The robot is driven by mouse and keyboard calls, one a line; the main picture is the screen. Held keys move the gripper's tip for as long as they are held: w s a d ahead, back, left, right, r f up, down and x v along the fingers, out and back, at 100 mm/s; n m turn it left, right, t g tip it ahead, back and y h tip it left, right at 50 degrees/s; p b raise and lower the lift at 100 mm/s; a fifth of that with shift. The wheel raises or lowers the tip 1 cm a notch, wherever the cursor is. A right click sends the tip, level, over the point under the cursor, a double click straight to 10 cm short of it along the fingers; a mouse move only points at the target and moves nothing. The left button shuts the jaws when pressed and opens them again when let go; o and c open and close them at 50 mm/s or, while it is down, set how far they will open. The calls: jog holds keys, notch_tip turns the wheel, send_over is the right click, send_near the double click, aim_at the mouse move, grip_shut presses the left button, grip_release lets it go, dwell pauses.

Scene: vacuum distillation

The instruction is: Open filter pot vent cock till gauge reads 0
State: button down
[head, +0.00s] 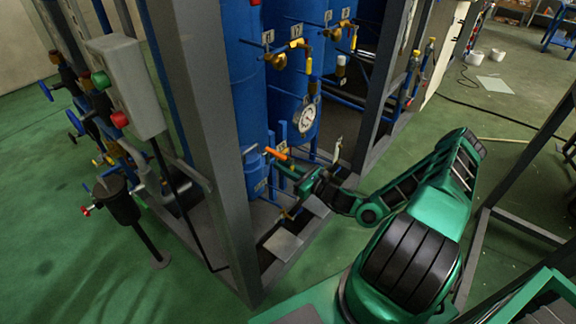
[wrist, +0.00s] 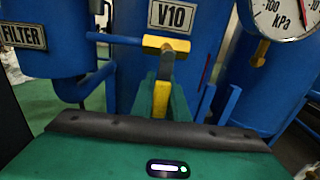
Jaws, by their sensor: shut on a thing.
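The filter pot (wrist: 50,78) is a blue vessel with a FILTER label, cut off at left in the wrist view. The vent cock (wrist: 165,45) has a yellow body on a thin blue pipe, in front of a V10 plate (wrist: 173,15). Its lever (wrist: 161,97) points down towards me, with a yellow end. My gripper (wrist: 163,102) is shut on the lever, green fingers on both sides. In the head view my gripper (head: 290,170) reaches between the blue vessels. The kPa gauge (wrist: 280,12) is cut off at top right; its white dial (head: 306,117) is too small to read in the head view.
A grey frame post (head: 213,130) stands left of my gripper, and another post (head: 380,80) stands behind it. A grey switch box (head: 126,88) hangs at left. Blue vessels and pipes crowd the gripper. Green floor (head: 350,215) is open in front of the frame.

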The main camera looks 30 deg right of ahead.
jog(key=shift+s+f, duration=0.1)
jog(key=shift+f, duration=0.1)
dwell(0.3)
jog(key=c, duration=1.7)
grip_release()
jog(key=shift+r, duration=0.1)
jog(key=v, duration=1)
jog(key=shift+s+d, duration=0.2)
jog(key=shift+s, duration=0.1)
